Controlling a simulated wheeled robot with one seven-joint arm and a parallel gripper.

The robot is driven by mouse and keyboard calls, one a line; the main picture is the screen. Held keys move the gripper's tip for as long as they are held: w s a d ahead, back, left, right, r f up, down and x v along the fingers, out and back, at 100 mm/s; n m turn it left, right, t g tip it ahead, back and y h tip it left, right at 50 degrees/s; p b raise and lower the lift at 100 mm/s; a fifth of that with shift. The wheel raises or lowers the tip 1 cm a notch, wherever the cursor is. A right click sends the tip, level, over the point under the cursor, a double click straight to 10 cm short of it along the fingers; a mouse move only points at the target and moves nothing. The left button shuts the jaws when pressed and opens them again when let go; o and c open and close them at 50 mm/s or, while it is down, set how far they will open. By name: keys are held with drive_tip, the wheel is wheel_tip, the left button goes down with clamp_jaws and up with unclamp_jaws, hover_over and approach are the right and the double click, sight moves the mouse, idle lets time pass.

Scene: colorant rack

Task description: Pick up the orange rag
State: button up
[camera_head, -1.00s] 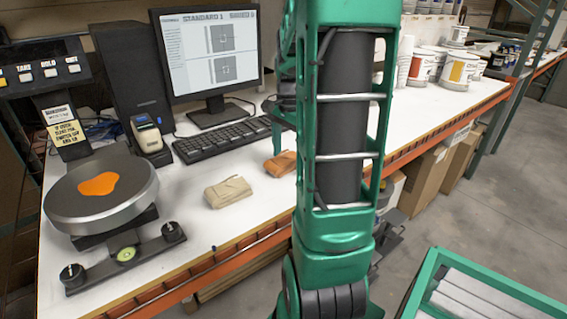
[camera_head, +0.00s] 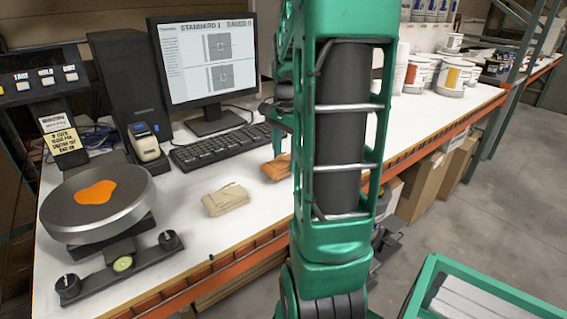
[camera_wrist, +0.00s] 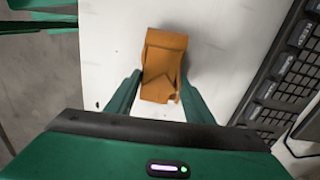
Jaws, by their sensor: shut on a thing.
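The orange rag (camera_head: 277,167) is a folded cloth at the white worktop, right of the beige rag and just in front of the keyboard. In the wrist view the orange rag (camera_wrist: 163,66) lies between the two green fingers of my gripper (camera_wrist: 160,98), which is shut on its near part. I cannot tell whether the rag is clear of the worktop. In the head view my arm hides the rag's right end and most of my gripper (camera_head: 281,138).
A beige folded rag (camera_head: 225,200) lies nearby on the worktop (camera_head: 185,208). The keyboard (camera_head: 220,148) and monitor (camera_head: 203,60) are behind. A scale (camera_head: 98,203) with an orange blob stands at left. Paint cans (camera_head: 455,76) stand at back right.

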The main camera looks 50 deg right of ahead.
sight(285, 159)
wheel_tip(285, 159, up, 3)
drive_tip(key=shift+a, duration=0.15)
drive_tip(key=a+r, duration=0.6)
drive_tip(key=a, duration=0.5)
drive_tip(key=shift+s+a+r, duration=0.2)
drive_tip(key=shift+r, duration=0.05)
drive_tip(key=shift+o, duration=0.9)
drive_tip(key=shift+c, duration=0.4)
